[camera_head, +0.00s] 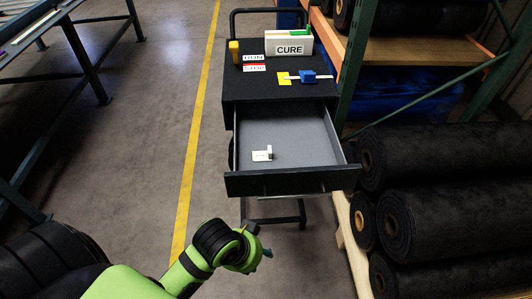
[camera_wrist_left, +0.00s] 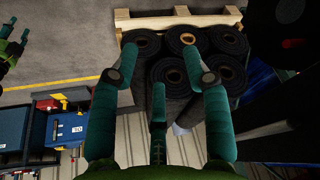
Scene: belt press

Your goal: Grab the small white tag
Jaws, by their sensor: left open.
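The small white tag (camera_head: 260,156) lies on the grey floor of the open drawer (camera_head: 290,130), left of its middle and nearer the front. A small upright piece with a dark side stands at its right end. My left gripper (camera_head: 262,244) is open and empty, in front of and below the drawer front, apart from the tag. In the left wrist view its teal fingers (camera_wrist_left: 150,50) are spread, with rolls beyond them; I cannot make out the tag there. A green part of my own body, possibly my right gripper (camera_wrist_left: 14,38), shows at that view's upper left edge.
The dark cart top (camera_head: 240,86) holds a CURE block (camera_head: 289,45), RUN and STOP labels, and yellow and blue pieces. Black rolls (camera_head: 440,150) and a green rack post (camera_head: 357,60) crowd the right. Floor left of the cart is clear.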

